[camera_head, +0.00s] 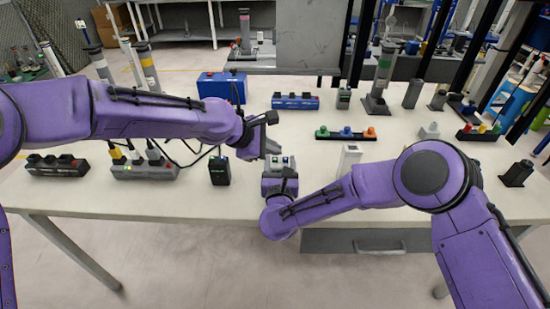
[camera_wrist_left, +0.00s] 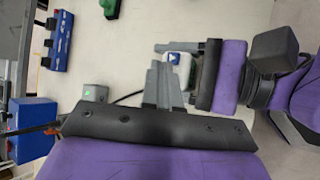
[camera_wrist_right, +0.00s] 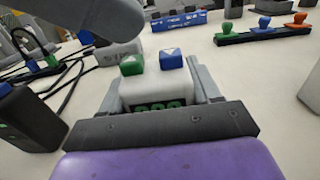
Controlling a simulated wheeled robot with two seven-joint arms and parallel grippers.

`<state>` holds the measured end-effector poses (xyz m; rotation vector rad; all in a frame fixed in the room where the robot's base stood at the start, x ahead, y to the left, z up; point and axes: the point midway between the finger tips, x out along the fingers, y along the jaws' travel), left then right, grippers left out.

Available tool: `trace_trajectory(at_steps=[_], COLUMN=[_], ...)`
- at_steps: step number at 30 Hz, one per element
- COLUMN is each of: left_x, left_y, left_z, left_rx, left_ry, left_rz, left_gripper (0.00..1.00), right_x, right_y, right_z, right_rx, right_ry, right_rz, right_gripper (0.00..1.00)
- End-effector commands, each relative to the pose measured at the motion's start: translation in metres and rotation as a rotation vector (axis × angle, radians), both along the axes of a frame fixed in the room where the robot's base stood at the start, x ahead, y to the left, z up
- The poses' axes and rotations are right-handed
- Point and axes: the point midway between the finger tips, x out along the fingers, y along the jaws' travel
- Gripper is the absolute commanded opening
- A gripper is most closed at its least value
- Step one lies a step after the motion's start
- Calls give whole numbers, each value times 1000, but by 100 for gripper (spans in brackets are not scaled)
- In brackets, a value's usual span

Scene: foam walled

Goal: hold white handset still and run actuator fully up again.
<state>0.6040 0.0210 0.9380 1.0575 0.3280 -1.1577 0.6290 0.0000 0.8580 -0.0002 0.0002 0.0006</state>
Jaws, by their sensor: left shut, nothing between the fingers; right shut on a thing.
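The white handset (camera_wrist_right: 158,88) has a green button (camera_wrist_right: 132,64) and a blue button (camera_wrist_right: 171,59) on top. My right gripper (camera_wrist_right: 156,100) is shut on it, with one grey finger along each side. In the head view the handset (camera_head: 279,162) is at the table's front edge, partly hidden by my arms. My left gripper (camera_head: 272,147) is shut and empty just above and beside the handset. In the left wrist view its fingers (camera_wrist_left: 163,85) are close to the blue button (camera_wrist_left: 176,57); I cannot tell whether they touch anything. I cannot tell for sure which thing is the actuator.
A black box with a green display (camera_head: 219,170) stands left of the handset. A white post (camera_head: 349,157) stands to the right. Behind are a strip with coloured knobs (camera_head: 345,136), a blue power strip (camera_head: 295,102) and a blue case (camera_head: 222,88). Cables lie at the left.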

Motion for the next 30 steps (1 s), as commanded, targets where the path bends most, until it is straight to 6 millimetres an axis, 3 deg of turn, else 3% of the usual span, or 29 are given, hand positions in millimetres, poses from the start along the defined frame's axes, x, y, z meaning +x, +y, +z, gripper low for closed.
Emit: trace_trajectory(at_steps=[30], left_x=[0], left_y=[0], left_z=[-12], left_rx=[0], left_ry=[1], left_rz=[0], left_gripper=[0], right_x=[0], right_y=[0], right_z=[0], right_rx=[0], right_ry=[0], right_rz=[0], right_gripper=[27])
